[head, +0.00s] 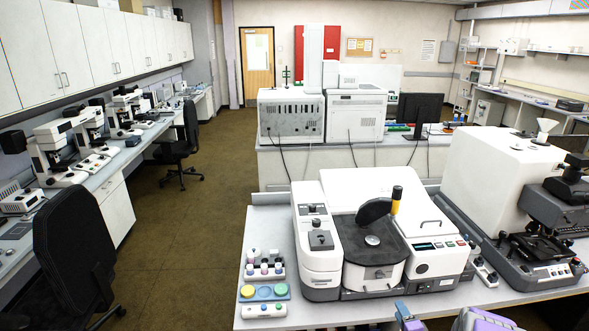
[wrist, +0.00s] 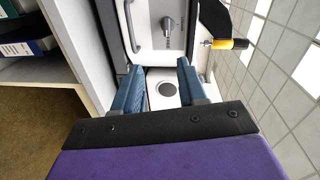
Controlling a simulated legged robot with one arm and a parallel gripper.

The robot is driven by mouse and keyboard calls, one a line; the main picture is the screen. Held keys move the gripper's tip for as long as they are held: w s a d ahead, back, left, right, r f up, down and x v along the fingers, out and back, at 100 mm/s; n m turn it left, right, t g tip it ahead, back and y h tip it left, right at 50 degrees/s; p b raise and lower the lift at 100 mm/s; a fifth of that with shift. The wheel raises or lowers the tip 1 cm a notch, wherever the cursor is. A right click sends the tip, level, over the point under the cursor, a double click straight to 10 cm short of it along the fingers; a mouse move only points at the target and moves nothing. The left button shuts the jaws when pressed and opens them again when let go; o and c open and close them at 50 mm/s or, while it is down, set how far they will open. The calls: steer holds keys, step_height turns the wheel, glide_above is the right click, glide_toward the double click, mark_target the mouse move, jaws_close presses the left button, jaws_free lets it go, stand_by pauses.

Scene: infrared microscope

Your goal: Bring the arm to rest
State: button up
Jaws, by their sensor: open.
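My gripper (wrist: 159,68) shows in the wrist view with its two blue fingers apart and nothing held between them. Behind the gap is a white instrument surface with a dark round disc (wrist: 168,90). The wrist picture is turned on its side. In the head view, grey and purple parts of my arm show at the bottom edge, cut off by the frame. They are in front of the bench that bears the white infrared instrument (head: 345,183). Whether the fingers touch anything is not clear.
The instrument's black-and-yellow eyepiece (head: 396,200) stands up from it. A blue tray (head: 264,292) and small vials sit on the bench (head: 262,225) to its left. A white microscope unit (head: 490,175) stands at right. Brown floor (head: 190,230) is open at left, beside black chairs (head: 75,250).

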steer(key=s+a+r+n+g+h+b, duration=0.1)
steer(key=s+a+r+n+g+h, duration=0.15)
steer(key=s+r+n+g, duration=0.35)
steer(key=s+a+r+n+g+h+b, duration=0.1)
steer(key=s+a+r+n+g+b, duration=0.2)
steer(key=r, duration=0.5)
steer(key=s+a+r+n+g+y, duration=0.1)
steer(key=s+a, duration=0.5)
steer(key=s, duration=0.6)
steer(key=s+a+r+n+g+y, duration=0.1)
steer(key=s+a+r+n+g, duration=0.2)
steer(key=s, duration=1)
steer(key=s+a+r+n+g+y+b, duration=0.1)
steer(key=s+a+r+n+g, duration=0.2)
steer(key=s+a, duration=0.7)
steer(key=s+r+g, duration=0.2)
steer(key=s+r, duration=0.1)
steer(key=shift+s+r, duration=0.15)
steer(key=shift+s, duration=0.1)
steer(key=shift+a, duration=0.1)
